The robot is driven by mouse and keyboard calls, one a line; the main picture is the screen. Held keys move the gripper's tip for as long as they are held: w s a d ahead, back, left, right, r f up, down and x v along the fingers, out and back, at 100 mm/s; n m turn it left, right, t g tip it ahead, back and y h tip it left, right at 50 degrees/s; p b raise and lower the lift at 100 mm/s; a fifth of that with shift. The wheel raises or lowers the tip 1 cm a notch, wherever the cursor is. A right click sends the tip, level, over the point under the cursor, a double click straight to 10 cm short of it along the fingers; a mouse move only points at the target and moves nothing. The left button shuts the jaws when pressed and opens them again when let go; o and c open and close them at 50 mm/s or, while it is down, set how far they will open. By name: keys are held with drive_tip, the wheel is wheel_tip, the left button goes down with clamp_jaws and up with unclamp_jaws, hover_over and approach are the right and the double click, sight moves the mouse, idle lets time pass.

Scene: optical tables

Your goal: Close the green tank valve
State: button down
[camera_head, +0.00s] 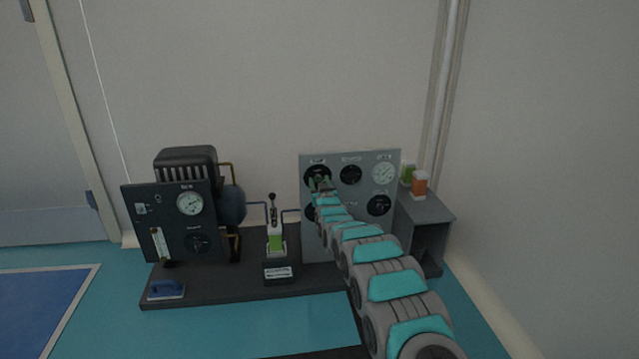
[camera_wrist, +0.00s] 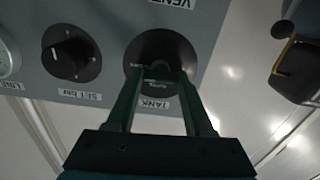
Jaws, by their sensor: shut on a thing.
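The grey panel (camera_head: 350,160) stands at the back right of the dark bench plate. A round dark dial labelled TANK (camera_wrist: 145,48) sits on it, upside down at the top middle of the wrist view. The same dial is at the panel's upper left in the head view (camera_head: 312,169), partly covered by my gripper. My gripper (camera_head: 320,184) has reached the panel. In the wrist view its dark green fingers (camera_wrist: 160,70) are shut on the tank valve knob at the dial's centre. The fingers hide most of the knob, so its colour and turn angle are unclear.
A dark SET knob (camera_wrist: 70,53) is beside the dial. A gauge (camera_head: 383,173) is at the panel's upper right. Orange (camera_head: 420,185) and green (camera_head: 408,174) containers stand on a grey stand (camera_head: 425,207) at right.

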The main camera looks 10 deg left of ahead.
drive_tip(key=n, duration=0.3)
drive_tip(key=shift+a+n+p, duration=0.1)
drive_tip(key=shift+n+p, duration=0.2)
drive_tip(key=shift+n, duration=0.1)
drive_tip(key=n+p, duration=0.1)
drive_tip(key=n, duration=0.3)
drive_tip(key=shift+n, duration=0.3)
drive_tip(key=n+p, duration=0.1)
drive_tip(key=n, duration=0.4)
drive_tip(key=shift+a, duration=0.15)
drive_tip(key=shift+n+p, duration=0.75)
drive_tip(key=shift+n, duration=1.15)
drive_tip(key=shift+c, duration=1.4)
unclamp_jaws()
drive_tip(key=shift+f, duration=0.15)
drive_tip(key=shift+s, duration=0.15)
